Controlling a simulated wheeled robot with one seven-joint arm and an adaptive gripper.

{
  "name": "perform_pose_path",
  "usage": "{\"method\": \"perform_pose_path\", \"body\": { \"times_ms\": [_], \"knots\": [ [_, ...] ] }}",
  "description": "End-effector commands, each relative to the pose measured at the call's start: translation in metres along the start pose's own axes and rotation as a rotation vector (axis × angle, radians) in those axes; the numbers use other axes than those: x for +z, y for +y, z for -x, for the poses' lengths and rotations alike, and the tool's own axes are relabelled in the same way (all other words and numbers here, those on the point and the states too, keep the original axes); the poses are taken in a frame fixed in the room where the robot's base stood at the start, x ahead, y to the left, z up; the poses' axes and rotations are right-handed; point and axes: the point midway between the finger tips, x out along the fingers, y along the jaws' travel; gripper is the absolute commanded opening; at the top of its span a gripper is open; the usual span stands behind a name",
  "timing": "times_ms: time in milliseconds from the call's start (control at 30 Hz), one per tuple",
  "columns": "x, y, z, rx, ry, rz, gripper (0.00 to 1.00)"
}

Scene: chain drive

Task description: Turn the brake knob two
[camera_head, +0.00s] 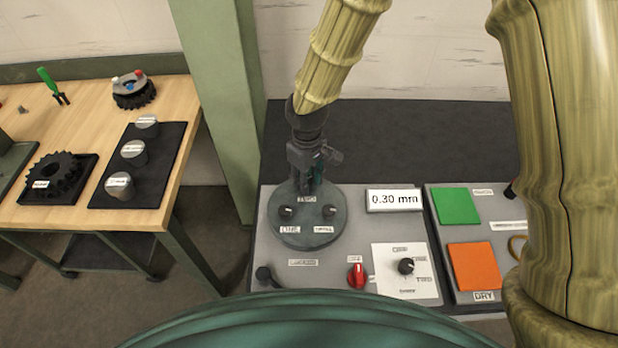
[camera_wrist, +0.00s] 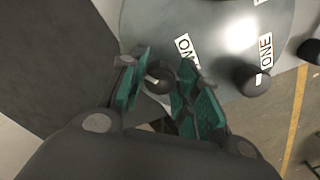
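A round grey plate (camera_head: 306,240) on the grey panel carries small dark knobs, with one at left (camera_head: 287,211) and one at right (camera_head: 329,211). A black knob (camera_head: 406,266) sits on a white card with several position labels. The labels are too small to tell surely which knob is the brake knob. My gripper (camera_head: 308,186) points down over the far part of the plate. In the wrist view, its teal-padded fingers (camera_wrist: 165,66) are apart, with a dark round knob (camera_wrist: 157,79) between them and gaps showing. Another knob (camera_wrist: 258,80) stands to the right, by a label reading ONE.
A red knob (camera_head: 357,275) and a black lever (camera_head: 265,274) sit at the panel's front. A display (camera_head: 394,200) reads 0.30 mm. Green (camera_head: 456,206) and orange (camera_head: 473,265) pads lie at right. A wooden bench (camera_head: 75,142) with gears stands left, beyond a green post (camera_head: 225,100).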

Motion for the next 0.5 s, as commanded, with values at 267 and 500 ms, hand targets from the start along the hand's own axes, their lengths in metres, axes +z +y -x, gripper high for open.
{"method": "perform_pose_path", "body": {
  "times_ms": [267, 500],
  "knots": [
    [0.0017, 0.0001, -0.0003, 0.0, -0.003, -0.001, 0.51],
    [0.0015, 0.0001, 0.006, 0.0, -0.003, -0.002, 0.51]
  ]
}}
